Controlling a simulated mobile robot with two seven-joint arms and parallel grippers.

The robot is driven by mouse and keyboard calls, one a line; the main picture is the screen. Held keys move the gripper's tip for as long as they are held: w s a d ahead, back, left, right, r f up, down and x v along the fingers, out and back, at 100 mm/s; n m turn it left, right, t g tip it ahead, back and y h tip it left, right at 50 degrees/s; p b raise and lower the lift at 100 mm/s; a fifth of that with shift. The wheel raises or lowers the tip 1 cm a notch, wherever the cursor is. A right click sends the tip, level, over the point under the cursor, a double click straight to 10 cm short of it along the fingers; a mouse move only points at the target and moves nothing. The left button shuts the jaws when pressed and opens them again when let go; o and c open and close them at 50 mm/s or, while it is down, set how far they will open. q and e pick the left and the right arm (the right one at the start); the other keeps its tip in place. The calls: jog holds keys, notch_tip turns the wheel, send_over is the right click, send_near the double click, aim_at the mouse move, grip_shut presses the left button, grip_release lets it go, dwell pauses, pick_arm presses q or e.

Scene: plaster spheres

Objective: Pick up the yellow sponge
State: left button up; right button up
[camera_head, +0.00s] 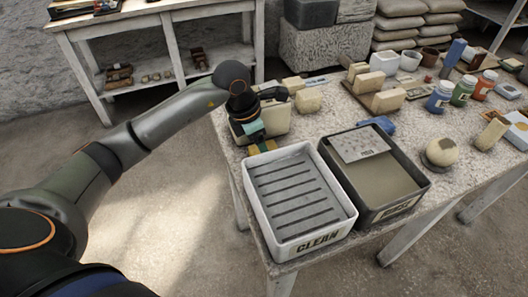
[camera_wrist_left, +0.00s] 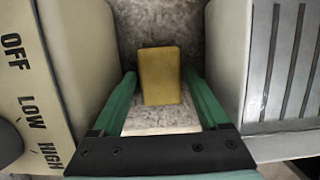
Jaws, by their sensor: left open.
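The yellow sponge (camera_wrist_left: 160,72) stands out in the left wrist view, centred ahead of my left gripper (camera_wrist_left: 160,88). Its green fingers are open, one on each side of the sponge's near end; I cannot tell whether they touch it. In the head view, my left gripper (camera_head: 254,136) points down at the table's left end, and yellow parts of the sponge (camera_head: 268,146) show just below it. The gripper hides the rest of the sponge there. My right gripper is in neither view.
A cream box marked OFF, LOW, HIGH (camera_wrist_left: 65,60) stands close left of the sponge in the wrist view. The white CLEAN tray (camera_head: 342,226) is close on the other side. A dark tray (camera_head: 408,198) with a grey slab (camera_head: 360,146) stands beside it. Jars and blocks crowd the table (camera_head: 462,186).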

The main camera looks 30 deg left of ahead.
pick_arm(q)
jog(key=shift+d+f, duration=0.1)
jog(key=shift+f, duration=0.15)
jog(key=c, duration=1.1)
jog(key=shift+r, duration=0.15)
notch_tip(320, 180, up, 18)
jog(key=p, duration=0.1)
jog(key=shift+p, duration=0.3)
